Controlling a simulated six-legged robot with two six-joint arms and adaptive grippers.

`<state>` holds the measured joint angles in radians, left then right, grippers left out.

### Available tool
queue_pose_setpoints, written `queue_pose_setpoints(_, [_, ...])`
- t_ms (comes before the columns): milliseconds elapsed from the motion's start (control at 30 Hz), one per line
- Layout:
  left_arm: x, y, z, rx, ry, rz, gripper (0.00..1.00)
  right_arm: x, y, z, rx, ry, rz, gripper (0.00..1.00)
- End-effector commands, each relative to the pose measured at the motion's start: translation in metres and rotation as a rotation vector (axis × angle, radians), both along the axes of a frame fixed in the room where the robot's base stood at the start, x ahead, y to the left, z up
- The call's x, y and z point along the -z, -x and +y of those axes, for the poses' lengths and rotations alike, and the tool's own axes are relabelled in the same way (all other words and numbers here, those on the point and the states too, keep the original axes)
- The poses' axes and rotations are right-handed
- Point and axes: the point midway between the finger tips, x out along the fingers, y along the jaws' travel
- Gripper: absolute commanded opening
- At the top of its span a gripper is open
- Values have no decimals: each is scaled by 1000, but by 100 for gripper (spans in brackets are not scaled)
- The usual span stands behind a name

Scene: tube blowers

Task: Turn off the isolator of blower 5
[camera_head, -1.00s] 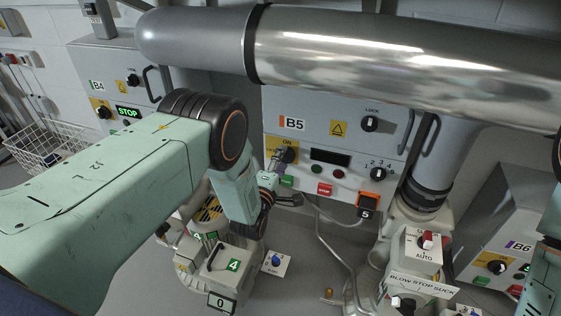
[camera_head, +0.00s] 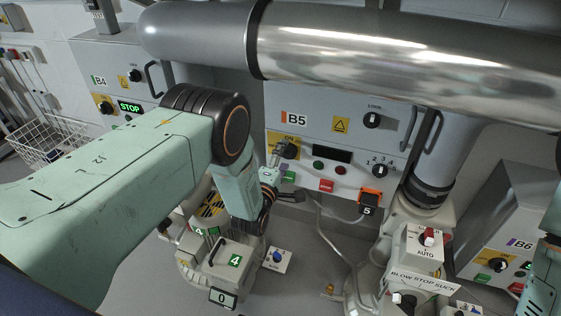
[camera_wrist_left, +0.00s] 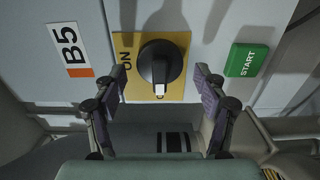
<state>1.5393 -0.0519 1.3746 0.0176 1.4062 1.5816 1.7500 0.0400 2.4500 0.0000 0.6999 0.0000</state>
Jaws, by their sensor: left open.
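The isolator of blower 5 is a black rotary knob (camera_wrist_left: 160,62) on a yellow plate marked ON, beside the B5 label (camera_wrist_left: 70,48). In the left wrist view its white mark points down, away from the grey panel's middle, while ON is at the plate's left. In the head view the yellow plate (camera_head: 288,142) is partly hidden by my left gripper (camera_head: 277,160). In the left wrist view my left gripper (camera_wrist_left: 153,88) is open. Its two fingers are on either side of the knob's lower part, with gaps to it; contact is not visible. My right gripper is out of view.
The green START button (camera_wrist_left: 248,60) is close to one finger. The B5 panel also has a red button (camera_head: 327,186), a LOCK knob (camera_head: 372,120) and a numbered selector (camera_head: 380,171). A large metal pipe (camera_head: 400,50) crosses above. The B4 cabinet (camera_head: 115,70) stands left.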

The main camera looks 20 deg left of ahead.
Motion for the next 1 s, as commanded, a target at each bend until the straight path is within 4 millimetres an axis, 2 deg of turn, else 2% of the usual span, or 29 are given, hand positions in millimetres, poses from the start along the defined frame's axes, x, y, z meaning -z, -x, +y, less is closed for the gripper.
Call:
queue_pose_setpoints(167, [1, 15, 1, 0, 0, 3, 72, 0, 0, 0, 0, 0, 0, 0])
queue_pose_setpoints(500, [0, 77, 3, 0, 0, 4, 72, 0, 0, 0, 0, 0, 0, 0])
queue_pose_setpoints(700, [0, 108, 4, 0, 0, 2, 72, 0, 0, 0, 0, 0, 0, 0])
queue_pose_setpoints(1000, [0, 120, 4, 0, 0, 1, 72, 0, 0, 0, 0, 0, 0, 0])
